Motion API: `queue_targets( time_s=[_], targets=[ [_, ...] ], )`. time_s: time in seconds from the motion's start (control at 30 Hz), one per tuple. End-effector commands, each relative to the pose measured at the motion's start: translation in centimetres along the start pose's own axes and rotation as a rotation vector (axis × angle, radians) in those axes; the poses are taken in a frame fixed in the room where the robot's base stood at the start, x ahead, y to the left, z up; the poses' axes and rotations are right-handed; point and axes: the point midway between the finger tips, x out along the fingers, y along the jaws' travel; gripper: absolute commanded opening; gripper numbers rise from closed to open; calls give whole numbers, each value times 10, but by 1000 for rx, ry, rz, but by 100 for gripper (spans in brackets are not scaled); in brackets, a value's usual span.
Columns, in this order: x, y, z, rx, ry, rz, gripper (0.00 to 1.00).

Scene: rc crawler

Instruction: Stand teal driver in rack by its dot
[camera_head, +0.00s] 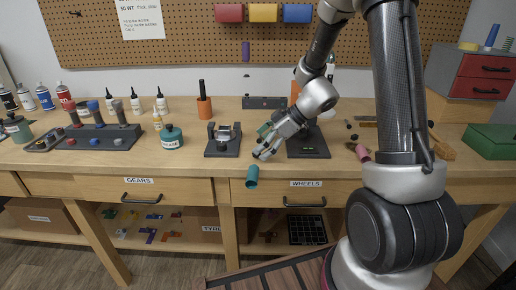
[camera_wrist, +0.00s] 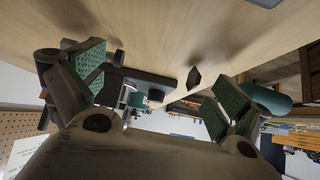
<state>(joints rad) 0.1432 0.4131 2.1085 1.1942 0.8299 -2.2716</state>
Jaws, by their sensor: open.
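The teal driver shows as a teal cylinder (camera_head: 252,176) at the front edge of the bench, its end jutting over the edge; any shaft is hidden or too small to see. In the wrist view a teal cylinder (camera_wrist: 270,99) lies just outside the right-hand finger. My gripper (camera_head: 263,147) is open and empty above the bench front, slightly up and right of the teal cylinder. Its green pads are wide apart in the wrist view (camera_wrist: 160,88). The dark grey rack (camera_head: 100,138) stands at the bench's left, with several coloured handles upright in it. Its dots are too small to tell apart.
A teal jar (camera_head: 171,138) stands between rack and gripper. A dark stand (camera_head: 222,148) is just left of my gripper, and a dark plate (camera_head: 308,146) is to its right. A pink cylinder (camera_head: 362,153) lies further right.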

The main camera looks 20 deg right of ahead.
Motion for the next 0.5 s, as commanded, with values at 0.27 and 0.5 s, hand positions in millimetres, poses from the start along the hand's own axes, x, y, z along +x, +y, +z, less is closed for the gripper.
queue_targets(
  time_s=[0.27, 0.5],
  targets=[
    [4, 0, 0, 0, 0, 1, 98],
    [4, 0, 0, 1, 0, 1, 54]
  ],
)
